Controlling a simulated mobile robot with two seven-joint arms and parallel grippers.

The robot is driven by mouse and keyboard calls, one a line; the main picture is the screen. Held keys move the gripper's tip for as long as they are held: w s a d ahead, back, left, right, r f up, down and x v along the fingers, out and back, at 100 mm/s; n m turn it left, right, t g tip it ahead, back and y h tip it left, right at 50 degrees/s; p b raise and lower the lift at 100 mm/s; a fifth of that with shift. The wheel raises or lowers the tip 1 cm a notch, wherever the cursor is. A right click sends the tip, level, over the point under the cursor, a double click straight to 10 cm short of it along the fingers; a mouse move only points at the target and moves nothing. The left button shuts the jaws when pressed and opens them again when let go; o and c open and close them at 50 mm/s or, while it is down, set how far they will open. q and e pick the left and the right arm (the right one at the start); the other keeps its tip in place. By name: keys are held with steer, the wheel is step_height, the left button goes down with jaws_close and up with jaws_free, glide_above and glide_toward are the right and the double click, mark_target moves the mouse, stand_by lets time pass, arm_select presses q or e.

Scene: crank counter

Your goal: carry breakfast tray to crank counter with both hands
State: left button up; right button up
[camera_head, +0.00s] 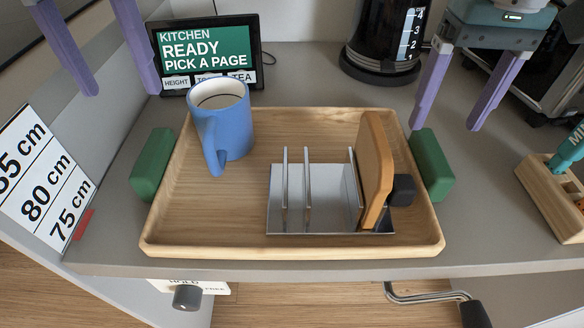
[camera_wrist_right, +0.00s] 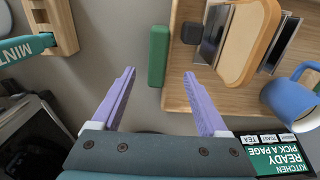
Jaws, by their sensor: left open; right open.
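The wooden breakfast tray (camera_head: 210,244) rests on the grey counter (camera_head: 110,220) with a green handle at each end, the left one (camera_head: 153,165) and the right one (camera_head: 432,165). On it stand a blue mug (camera_head: 222,125) and a metal toast rack (camera_head: 315,200) holding a slice of toast (camera_head: 376,165). My left gripper (camera_head: 125,88) is open and empty, above and behind the left handle. My right gripper (camera_head: 450,115) is open and empty, above and behind the right handle; in the right wrist view the right handle (camera_wrist_right: 158,57) lies beyond its fingertips, apart from them.
A kitchen display (camera_head: 205,52) and a dark jug (camera_head: 385,40) stand behind the tray. A wooden holder (camera_head: 555,205) is at the right. A height scale (camera_head: 40,180) is at the left. A crank (camera_head: 430,295) and a knob (camera_head: 187,297) are below the front edge.

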steer(key=shift+r, duration=2.35)
arm_select(q)
steer(key=shift+d, duration=0.1)
steer(key=s+d+r+m+t+h+p, duration=0.25)
steer(key=s+d+p, duration=0.45)
steer(key=s+p, duration=0.6)
arm_select(e)
steer(key=s+a+r+n+t, duration=0.2)
steer(key=s, duration=1)
arm_select(q)
steer(key=s+a+r+t+y+p, duration=0.1)
steer(key=s+a+r+y+p, duration=0.1)
steer(key=s+a+r+p, duration=0.8)
arm_select(e)
steer(key=s+d+r+t, duration=0.2)
steer(key=s+r, duration=1)
arm_select(q)
step_height(320, 180, up, 38)
steer(key=d+p, duration=0.2)
steer(key=p, duration=3.5)
steer(key=shift+s+d, duration=0.2)
steer(key=shift+d, duration=0.1)
arm_select(e)
step_height(320, 180, up, 37)
steer(key=shift+w, duration=0.3)
arm_select(q)
steer(key=shift+n, duration=0.25)
arm_select(e)
steer(key=shift+d, duration=0.1)
